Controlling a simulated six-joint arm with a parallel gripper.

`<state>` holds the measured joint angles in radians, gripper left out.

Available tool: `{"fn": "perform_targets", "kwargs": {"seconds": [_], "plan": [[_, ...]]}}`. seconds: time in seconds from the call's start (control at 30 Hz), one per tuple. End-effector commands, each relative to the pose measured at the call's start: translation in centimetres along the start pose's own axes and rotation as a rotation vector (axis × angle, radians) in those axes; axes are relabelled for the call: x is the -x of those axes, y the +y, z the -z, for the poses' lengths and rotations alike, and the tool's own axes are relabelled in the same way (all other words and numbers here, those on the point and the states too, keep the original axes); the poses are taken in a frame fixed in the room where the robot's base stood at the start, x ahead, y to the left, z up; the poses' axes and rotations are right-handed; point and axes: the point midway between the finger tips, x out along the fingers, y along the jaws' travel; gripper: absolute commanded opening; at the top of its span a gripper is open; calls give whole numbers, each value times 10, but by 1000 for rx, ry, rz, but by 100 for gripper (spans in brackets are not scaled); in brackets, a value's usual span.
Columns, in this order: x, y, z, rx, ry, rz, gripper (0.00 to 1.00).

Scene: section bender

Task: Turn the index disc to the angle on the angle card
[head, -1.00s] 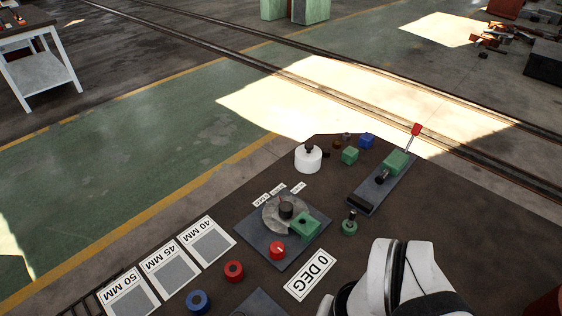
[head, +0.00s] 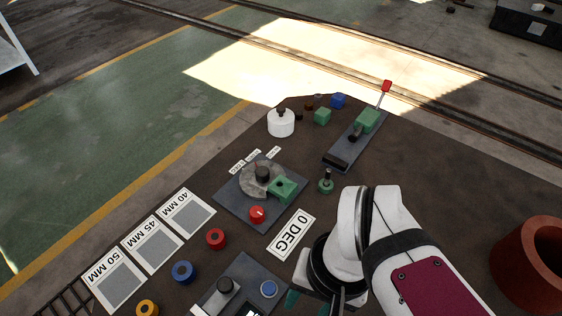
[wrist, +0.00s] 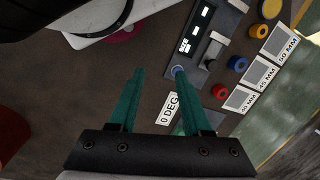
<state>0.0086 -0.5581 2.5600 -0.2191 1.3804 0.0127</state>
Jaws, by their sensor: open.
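The grey index disc (head: 265,186) with its dark centre knob (head: 263,173) sits on a blue-grey plate (head: 232,209) in the head view. A green block (head: 284,189) sits at its near right edge and a red knob (head: 258,213) on the plate's near part. The angle card (head: 291,234) reads 0 DEG and lies on the bench beside the plate. It also shows between my fingers in the wrist view (wrist: 168,109). My gripper (wrist: 159,72) is open and empty, its two teal fingers apart. I cannot make out the disc in the wrist view.
A panel with a black knob and blue button (head: 269,289) stands near my arm. Red (head: 215,238) and blue (head: 182,271) rings lie left, by the 40, 45 and 50 MM cards. A lever fixture (head: 352,143) and white cylinder (head: 281,123) stand behind. A reddish-brown pot (head: 535,258) is at right.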

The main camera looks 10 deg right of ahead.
Motion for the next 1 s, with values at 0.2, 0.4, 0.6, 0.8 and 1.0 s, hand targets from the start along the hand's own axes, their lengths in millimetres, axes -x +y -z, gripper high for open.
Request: {"fn": "perform_targets", "kwargs": {"seconds": [0.2,0.4,0.6,0.8,1.0], "plan": [[0,0,0,0,0,0,49],[22,-19,31,-56,2,-12,64],[62,-114,188,-360,39,-65,64],[12,-192,313,-671,103,-90,64],[-29,-215,351,-817,138,-88,64]]}}
